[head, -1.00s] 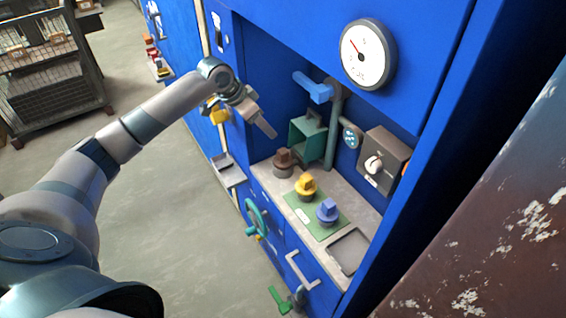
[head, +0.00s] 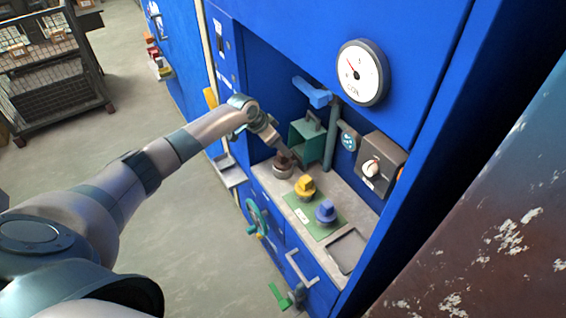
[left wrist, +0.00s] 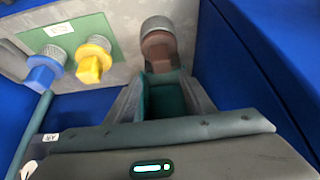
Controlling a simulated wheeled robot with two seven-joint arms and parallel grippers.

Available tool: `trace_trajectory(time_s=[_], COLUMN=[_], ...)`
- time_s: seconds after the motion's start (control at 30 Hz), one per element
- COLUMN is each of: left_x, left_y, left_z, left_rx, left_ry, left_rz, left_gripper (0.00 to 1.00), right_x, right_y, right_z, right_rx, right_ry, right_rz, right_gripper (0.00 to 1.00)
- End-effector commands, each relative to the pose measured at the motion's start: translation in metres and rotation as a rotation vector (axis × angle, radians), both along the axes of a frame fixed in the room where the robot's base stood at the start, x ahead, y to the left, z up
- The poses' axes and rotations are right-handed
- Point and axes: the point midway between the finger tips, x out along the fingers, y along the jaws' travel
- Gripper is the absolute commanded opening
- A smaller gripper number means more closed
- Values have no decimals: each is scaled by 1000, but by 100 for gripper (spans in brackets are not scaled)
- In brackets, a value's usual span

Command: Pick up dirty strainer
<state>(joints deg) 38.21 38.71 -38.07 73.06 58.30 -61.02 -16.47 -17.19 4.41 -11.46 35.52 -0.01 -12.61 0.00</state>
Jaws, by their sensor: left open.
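The dirty strainer, which I take to be the brown knobbed piece (head: 282,168), stands at the back left of the counter in the blue cabinet's recess. In the left wrist view the brown piece (left wrist: 158,44), with a grey mesh end, lies just beyond my fingertips, in line with the gap between them. My left gripper (head: 291,157) reaches into the recess right at the brown piece, partly hiding it. In the left wrist view the gripper (left wrist: 163,82) is open, its fingers apart. I cannot tell whether it touches the piece. My right gripper is not in view.
A yellow strainer (head: 304,187) and a blue strainer (head: 326,212) stand on a green mat (head: 324,228) nearby. A shallow grey tray (head: 347,252) is at the right end.

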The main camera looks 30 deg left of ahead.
Motion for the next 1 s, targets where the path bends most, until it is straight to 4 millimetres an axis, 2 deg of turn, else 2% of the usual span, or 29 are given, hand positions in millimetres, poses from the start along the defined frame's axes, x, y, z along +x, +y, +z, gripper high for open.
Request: trace_trajectory(time_s=[0.47, 0.73, 1.0], left_x=[1, 5, 14], left_y=[1, 2, -4], left_z=[-6, -33, -50], left_rx=[-2, 0, -2], left_ry=[2, 4, 1], left_rz=[2, 3, 1], left_gripper=[48, 48, 48], right_x=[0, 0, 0], right_y=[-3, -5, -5], right_z=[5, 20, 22], right_rx=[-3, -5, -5], right_ry=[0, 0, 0], right_rz=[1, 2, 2], right_gripper=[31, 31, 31])
